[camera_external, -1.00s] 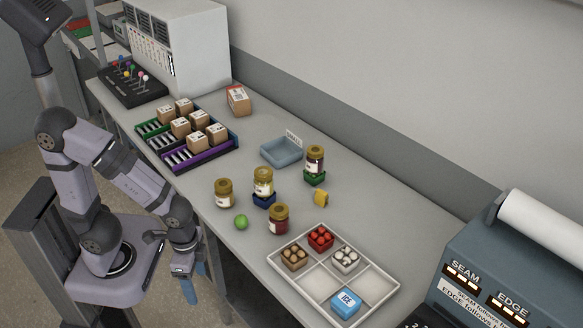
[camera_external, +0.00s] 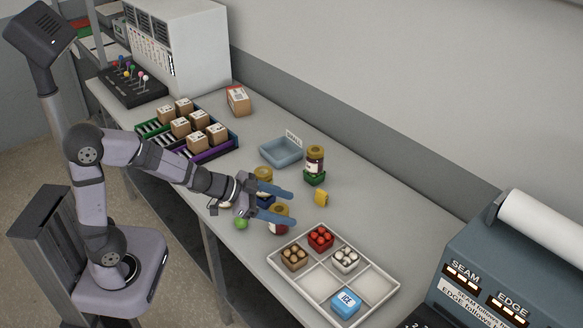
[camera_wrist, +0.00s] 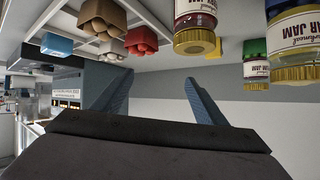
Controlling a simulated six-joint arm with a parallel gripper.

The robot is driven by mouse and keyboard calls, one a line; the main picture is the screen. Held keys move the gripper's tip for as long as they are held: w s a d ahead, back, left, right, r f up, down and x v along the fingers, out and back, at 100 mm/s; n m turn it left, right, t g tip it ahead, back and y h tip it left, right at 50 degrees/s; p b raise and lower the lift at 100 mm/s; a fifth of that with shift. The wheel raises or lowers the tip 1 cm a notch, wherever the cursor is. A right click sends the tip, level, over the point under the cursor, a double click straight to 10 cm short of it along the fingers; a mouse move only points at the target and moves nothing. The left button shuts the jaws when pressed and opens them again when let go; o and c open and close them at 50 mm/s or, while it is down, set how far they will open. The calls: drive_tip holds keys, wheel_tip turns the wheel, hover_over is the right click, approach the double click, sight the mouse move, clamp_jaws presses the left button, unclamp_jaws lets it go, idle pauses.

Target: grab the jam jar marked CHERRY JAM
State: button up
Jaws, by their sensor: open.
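My gripper (camera_external: 294,208) is open and empty, its blue fingers spread above the table among the jars; both fingers also show in the wrist view (camera_wrist: 158,82). A red jar with a gold lid (camera_external: 277,228) stands on the table by the lower finger; the wrist view shows it upside down (camera_wrist: 194,12). A gold-lidded jar (camera_external: 264,173) sits on a blue block, partly behind the upper finger. A dark jar (camera_external: 315,160) sits on a green block farther back. A further pale jar is mostly hidden by my arm. I cannot read CHERRY on any label; one partial label (camera_wrist: 294,30) ends in "R JAM".
A white divided tray (camera_external: 283,272) with small egg-like packs and a blue ICE box (camera_external: 346,301) lies in front right. A green ball (camera_external: 241,224) and a yellow piece (camera_external: 321,198) are near the jars. An open blue-grey bin (camera_external: 280,152) stands behind.

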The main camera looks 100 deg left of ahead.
sight(277, 208)
drive_tip(key=s+a+f+t+h+b, duration=0.1)
drive_tip(key=s+a+f, duration=0.1)
drive_tip(key=s+a+f+m+h+b, duration=0.1)
drive_tip(key=s+a+f+b, duration=0.1)
drive_tip(key=shift+a+f+t, duration=0.25)
drive_tip(key=shift+f+t, duration=0.05)
drive_tip(key=shift+t, duration=0.1)
drive_tip(key=shift+s+f+m+h+b, duration=0.25)
drive_tip(key=shift+s+m+h+b, duration=0.1)
drive_tip(key=shift+s+h, duration=0.2)
drive_tip(key=shift+x, duration=3.65)
drive_tip(key=shift+r, duration=0.1)
drive_tip(key=shift+c, duration=0.6)
drive_tip(key=c, duration=1.3)
drive_tip(key=shift+r, duration=0.15)
wheel_tip(277, 208, up, 10)
drive_tip(key=p, duration=0.2)
